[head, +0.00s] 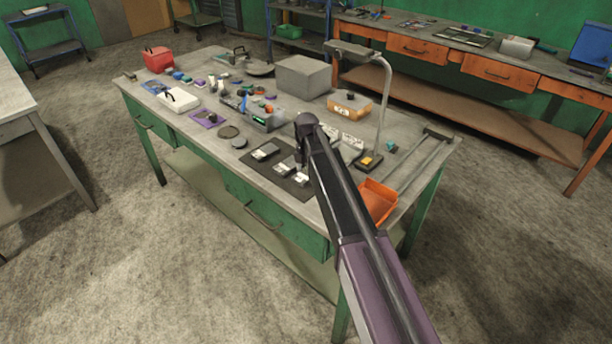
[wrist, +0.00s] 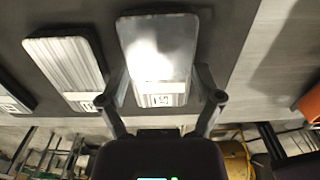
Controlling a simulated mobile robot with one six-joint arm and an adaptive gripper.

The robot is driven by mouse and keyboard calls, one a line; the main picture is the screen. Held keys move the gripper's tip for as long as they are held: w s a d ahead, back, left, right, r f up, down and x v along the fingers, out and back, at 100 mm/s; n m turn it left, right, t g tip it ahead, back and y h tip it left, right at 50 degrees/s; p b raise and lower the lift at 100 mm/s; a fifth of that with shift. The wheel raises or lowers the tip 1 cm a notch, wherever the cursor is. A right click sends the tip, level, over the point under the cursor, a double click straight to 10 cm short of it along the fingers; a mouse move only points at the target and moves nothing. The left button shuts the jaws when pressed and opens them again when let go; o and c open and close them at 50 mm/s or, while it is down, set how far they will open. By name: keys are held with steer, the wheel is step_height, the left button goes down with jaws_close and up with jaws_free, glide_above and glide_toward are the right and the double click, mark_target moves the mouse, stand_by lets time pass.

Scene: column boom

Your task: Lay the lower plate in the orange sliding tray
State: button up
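Three grey plates with white labels lie in a row on a black mat (head: 268,172) on the workbench. The plate nearest the tray (head: 301,180) shows large in the wrist view (wrist: 158,50), between the two fingers of my gripper (wrist: 160,88). The fingertips are at its two long edges; I cannot tell whether they press on it or whether it rests on the mat. A second plate (wrist: 66,68) lies to its left in the wrist view. The orange tray (head: 378,201) is at the bench's right front edge; its corner shows in the wrist view (wrist: 311,101).
A lamp (head: 383,95) with a curved neck stands behind the tray. A grey box (head: 303,76), an orange-sided box (head: 349,106) and several small parts crowd the back and left of the bench. Bare bench top lies between mat and tray.

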steer(key=c, duration=0.6)
steer(key=shift+o, duration=0.2)
steer(key=shift+r, duration=0.1)
step_height(320, 180, up, 4)
steer(key=p, duration=0.4)
steer(key=s+d, duration=0.1)
steer(key=s, duration=0.4)
steer(key=s+d, duration=0.1)
steer(key=s, duration=0.4)
steer(key=s+d+p, duration=0.1)
steer(key=s+d, duration=0.1)
steer(key=s, duration=0.3)
steer(key=shift+s+d+r, duration=0.1)
steer(key=shift+s+r, duration=0.1)
steer(key=shift+r, duration=0.2)
